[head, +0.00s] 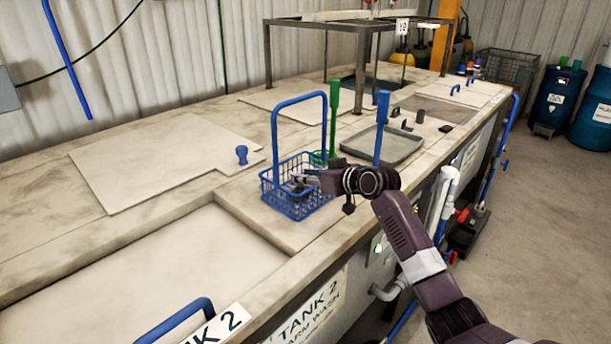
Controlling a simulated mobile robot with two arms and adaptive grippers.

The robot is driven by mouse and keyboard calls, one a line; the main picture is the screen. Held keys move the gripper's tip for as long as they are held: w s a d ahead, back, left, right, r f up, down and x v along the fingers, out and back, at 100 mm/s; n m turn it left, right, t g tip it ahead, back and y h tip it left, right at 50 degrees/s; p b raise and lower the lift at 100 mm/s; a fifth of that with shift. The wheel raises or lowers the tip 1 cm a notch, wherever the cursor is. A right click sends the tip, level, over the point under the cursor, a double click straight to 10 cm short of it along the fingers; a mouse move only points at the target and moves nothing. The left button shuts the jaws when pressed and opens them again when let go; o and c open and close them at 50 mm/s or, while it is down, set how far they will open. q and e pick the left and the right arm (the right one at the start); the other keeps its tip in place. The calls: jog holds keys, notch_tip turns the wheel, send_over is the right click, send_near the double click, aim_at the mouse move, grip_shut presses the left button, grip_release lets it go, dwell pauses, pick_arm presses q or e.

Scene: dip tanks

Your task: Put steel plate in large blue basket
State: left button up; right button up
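The large blue basket (297,208) is a wire basket with a tall arched handle, standing upright on the bench beside the open tank. My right gripper (306,184) reaches in from the right, with its fingers over or inside the basket's top. Dark grey shapes show there among the wires; I cannot tell whether they are only fingers or also a plate. Whether the fingers are open or shut is unclear. I cannot make out the steel plate for certain. My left gripper is out of view.
A grey tray (398,151) lies behind the basket, with an upright blue handle (382,127) by it. A green-handled basket (333,122) stands close behind the large one. Small dark parts (420,117) sit beyond. A flat lid (160,160) lies left, with a blue knob (241,155).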

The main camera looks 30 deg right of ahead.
jog(key=shift+s+f, duration=0.15)
jog(key=shift+f, duration=0.5)
jog(key=shift+r+p, duration=0.35)
jog(key=shift+r, duration=0.2)
jog(key=shift+s+d, duration=0.2)
jog(key=shift+d, duration=0.05)
jog(key=b+v, duration=0.3)
jog(key=v, duration=0.8)
jog(key=shift+r, duration=0.5)
